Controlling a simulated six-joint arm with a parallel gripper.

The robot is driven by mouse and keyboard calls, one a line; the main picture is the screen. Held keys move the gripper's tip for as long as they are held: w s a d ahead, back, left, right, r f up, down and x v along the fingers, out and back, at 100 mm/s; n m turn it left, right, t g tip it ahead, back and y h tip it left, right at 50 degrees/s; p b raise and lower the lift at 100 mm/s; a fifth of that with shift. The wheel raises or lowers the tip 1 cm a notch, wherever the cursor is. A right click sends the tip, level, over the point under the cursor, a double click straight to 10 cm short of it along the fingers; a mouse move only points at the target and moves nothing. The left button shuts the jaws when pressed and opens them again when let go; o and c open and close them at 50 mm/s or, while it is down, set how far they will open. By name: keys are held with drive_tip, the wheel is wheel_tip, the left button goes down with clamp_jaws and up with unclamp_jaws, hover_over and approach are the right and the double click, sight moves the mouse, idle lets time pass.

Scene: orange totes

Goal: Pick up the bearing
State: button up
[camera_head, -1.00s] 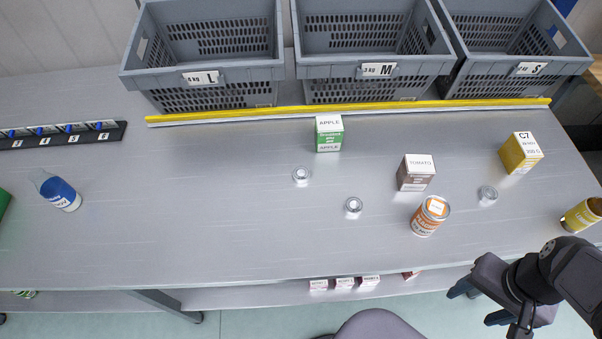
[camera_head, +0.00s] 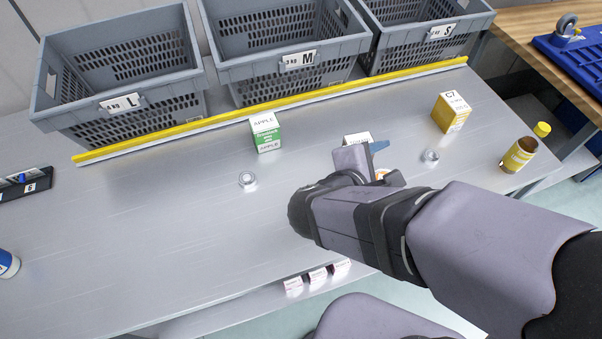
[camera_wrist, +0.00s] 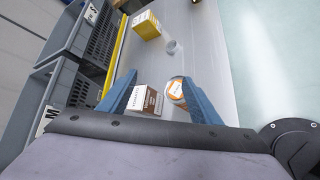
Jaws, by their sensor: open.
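One small silver bearing (camera_head: 248,180) lies on the grey table left of my arm in the head view. Another bearing (camera_head: 431,156) lies right of my gripper; a bearing also shows in the wrist view (camera_wrist: 173,47), beyond the fingertips. The third bearing seen earlier is hidden behind my arm. My gripper (camera_wrist: 158,80) is open, its blue fingers apart above the table. The brown tomato box (camera_wrist: 146,100) and the orange-labelled can (camera_wrist: 176,90) show between the fingers, lower down; I see no contact. In the head view my arm mostly covers the gripper.
A green apple box (camera_head: 265,132) stands behind the left bearing. Grey crates (camera_head: 300,62) stand behind the yellow rail (camera_head: 270,110). The table's left part is mostly clear.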

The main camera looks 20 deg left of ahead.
drive_tip(key=s+a+f+n+t+y+b, duration=0.1)
drive_tip(key=s+a+f+n+y+b, duration=0.2)
drive_tip(key=a, duration=0.4)
drive_tip(key=s+a+f+n+t+y+b, duration=0.1)
drive_tip(key=a+n+y, duration=0.1)
drive_tip(key=a+n, duration=0.4)
drive_tip(key=n+g+y+b, duration=0.2)
drive_tip(key=n+y+b, duration=0.3)
drive_tip(key=n, duration=0.6)
approach(247, 178)
drive_tip(key=shift+w+a+f+y+p, duration=0.1)
drive_tip(key=shift+w+f+y+p, duration=0.1)
drive_tip(key=shift+y+p, duration=0.35)
drive_tip(key=shift+x, duration=0.75)
drive_tip(key=shift+d+f+p+x, duration=0.15)
drive_tip(key=shift+p+x, duration=0.25)
drive_tip(key=shift+x, duration=1.05)
drive_tip(key=shift+d+f+p+x, duration=0.1)
drive_tip(key=shift+p+x, duration=0.3)
drive_tip(key=shift+x, duration=1.05)
drive_tip(key=shift+w+r, duration=0.1)
drive_tip(key=c, duration=1.2)
